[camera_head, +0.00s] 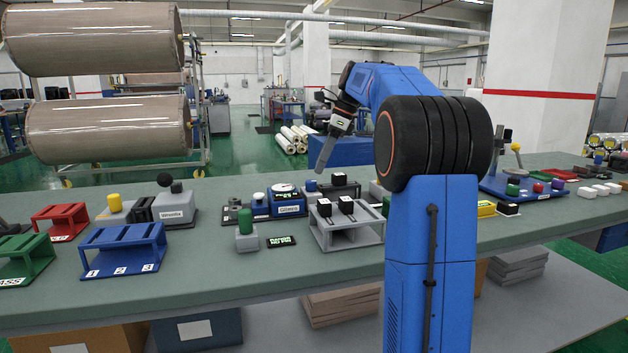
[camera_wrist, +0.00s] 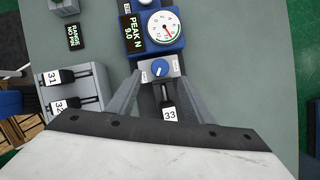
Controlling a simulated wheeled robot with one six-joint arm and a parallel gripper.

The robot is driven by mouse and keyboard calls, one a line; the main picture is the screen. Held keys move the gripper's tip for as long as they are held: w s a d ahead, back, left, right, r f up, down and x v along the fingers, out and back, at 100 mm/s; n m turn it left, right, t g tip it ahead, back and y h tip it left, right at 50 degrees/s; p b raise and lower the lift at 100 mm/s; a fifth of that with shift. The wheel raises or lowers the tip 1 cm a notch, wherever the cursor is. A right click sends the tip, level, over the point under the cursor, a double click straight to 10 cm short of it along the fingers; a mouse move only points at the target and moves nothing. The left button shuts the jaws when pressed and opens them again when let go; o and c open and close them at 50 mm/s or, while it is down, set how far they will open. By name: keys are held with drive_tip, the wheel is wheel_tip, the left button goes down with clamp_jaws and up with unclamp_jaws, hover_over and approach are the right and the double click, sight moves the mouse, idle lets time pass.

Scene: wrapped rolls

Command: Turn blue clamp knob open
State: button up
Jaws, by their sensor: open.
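The blue clamp knob (camera_wrist: 159,68) sits on a light grey clamp block below the blue gauge in the wrist view. A pale mark crosses its face. In the head view the knob (camera_head: 311,185) shows small, under my gripper's tip. My gripper (camera_wrist: 160,78) is open and empty, with one grey finger on each side of the knob's block. I cannot tell whether the fingers touch anything. In the head view my gripper (camera_head: 322,165) points down over the bench. A black block labelled 33 (camera_wrist: 168,113) lies between the fingers, nearer the wrist.
The blue gauge unit (camera_wrist: 161,46) has a round dial and a display reading PEAK N 9.0. A grey stand (camera_head: 350,238) holds black blocks labelled 31 (camera_wrist: 59,77) and 32 (camera_wrist: 66,104). A blue numbered rack (camera_head: 122,248) stands left. Bare bench lies right of the clamp in the wrist view.

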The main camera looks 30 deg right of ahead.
sight(313, 181)
drive_tip(key=shift+x, duration=3.15)
drive_tip(key=shift+c, duration=0.5)
drive_tip(key=c, duration=1)
